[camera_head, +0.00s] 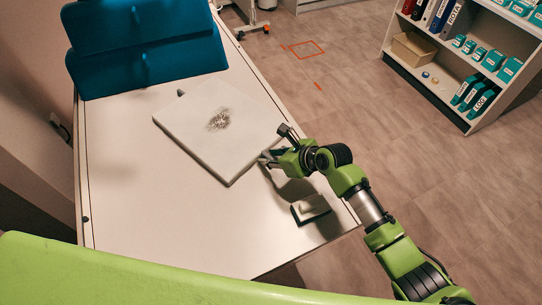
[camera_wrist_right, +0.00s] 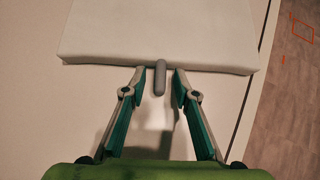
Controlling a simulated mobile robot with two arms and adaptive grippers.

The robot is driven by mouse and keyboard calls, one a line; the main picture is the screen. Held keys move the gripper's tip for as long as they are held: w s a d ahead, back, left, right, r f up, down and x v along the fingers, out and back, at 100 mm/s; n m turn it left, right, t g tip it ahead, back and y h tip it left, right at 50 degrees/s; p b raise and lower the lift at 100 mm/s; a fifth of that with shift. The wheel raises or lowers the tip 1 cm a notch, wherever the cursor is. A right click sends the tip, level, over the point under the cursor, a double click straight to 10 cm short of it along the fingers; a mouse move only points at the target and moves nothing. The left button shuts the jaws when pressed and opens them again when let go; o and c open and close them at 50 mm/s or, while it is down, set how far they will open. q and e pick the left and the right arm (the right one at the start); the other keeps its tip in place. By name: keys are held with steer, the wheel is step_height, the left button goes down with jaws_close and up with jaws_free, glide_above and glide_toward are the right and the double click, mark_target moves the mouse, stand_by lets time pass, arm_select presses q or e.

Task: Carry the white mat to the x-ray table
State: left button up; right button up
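The white mat (camera_head: 200,140) lies flat and turned on a white table (camera_head: 150,210); it has a dark speckled smudge on top. A grey peg-like handle (camera_wrist_right: 160,80) sticks out of its near edge in the right wrist view; another grey tab shows at its far left edge in the head view. My right gripper (camera_head: 266,160) is at the mat's right edge. In the right wrist view its fingers (camera_wrist_right: 155,88) are open, one on each side of the handle, with gaps. My left gripper is not in view. I cannot tell whether this table is the x-ray table.
A small black-and-white block (camera_head: 310,208) sits on the table below my right gripper. Blue panels (camera_head: 145,45) stand at the far end. A shelf (camera_head: 455,75) with binders and boxes is at the right. The floor (camera_head: 340,90) between is mostly clear, with an orange marked square.

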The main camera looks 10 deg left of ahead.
steer(key=shift+d+r, duration=0.1)
steer(key=v, duration=1.2)
stand_by(0.5)
